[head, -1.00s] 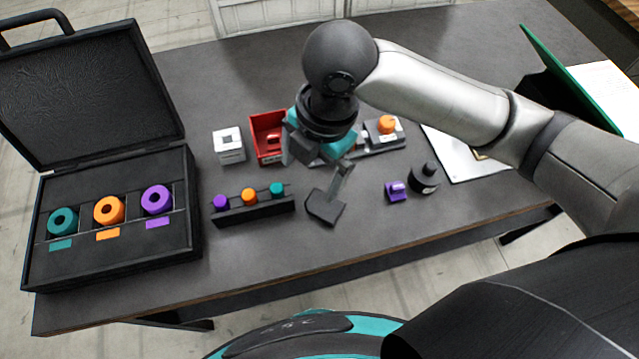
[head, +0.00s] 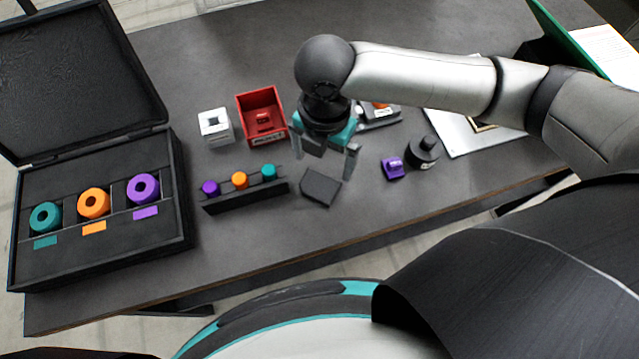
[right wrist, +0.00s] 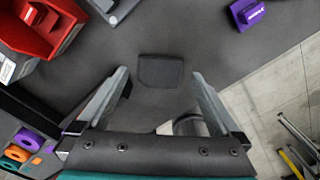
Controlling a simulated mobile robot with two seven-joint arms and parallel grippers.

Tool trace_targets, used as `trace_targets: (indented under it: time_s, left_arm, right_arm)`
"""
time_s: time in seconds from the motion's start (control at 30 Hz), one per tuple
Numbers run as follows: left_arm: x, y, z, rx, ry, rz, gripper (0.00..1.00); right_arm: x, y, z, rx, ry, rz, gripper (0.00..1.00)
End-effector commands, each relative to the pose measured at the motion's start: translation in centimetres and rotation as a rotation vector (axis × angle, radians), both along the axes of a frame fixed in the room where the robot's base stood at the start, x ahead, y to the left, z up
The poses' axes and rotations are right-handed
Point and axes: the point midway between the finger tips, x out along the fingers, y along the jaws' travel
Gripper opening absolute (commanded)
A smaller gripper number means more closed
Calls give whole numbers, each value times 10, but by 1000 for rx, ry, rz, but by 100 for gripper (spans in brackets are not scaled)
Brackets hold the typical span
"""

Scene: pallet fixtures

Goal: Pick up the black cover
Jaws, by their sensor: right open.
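The black cover (head: 321,188) is a small dark, flat, roughly square piece lying on the dark table, right of the rack with coloured knobs. It also shows in the right wrist view (right wrist: 160,71), beyond and between the fingertips. My right gripper (head: 328,160) is open and empty, pointing down just behind the cover in the head view. Its two fingers spread wide in the right wrist view (right wrist: 161,80). I cannot tell its exact height above the cover. My left gripper is not in view.
A small rack (head: 246,195) holds purple, orange and teal knobs. A red bin (head: 262,100) and white box (head: 214,124) stand behind it. A purple block (head: 392,167) and black round part (head: 424,152) are to the right. An open black case (head: 100,250) is at left.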

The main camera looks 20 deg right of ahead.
Motion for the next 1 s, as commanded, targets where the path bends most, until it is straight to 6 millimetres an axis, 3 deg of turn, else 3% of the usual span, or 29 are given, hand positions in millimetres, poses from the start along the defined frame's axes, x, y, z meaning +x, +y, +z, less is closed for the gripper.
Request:
trace_targets:
  time_s: [0.33, 0.67, 1.0]
  left_arm:
    - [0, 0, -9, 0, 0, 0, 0]
    - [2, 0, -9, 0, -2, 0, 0]
    - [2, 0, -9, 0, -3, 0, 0]
  right_arm:
    - [-3, 0, -46, 0, 3, -1, 100]
    - [-3, 0, -52, 0, 0, 0, 99]
    - [-3, 0, -52, 0, 0, 0, 61]
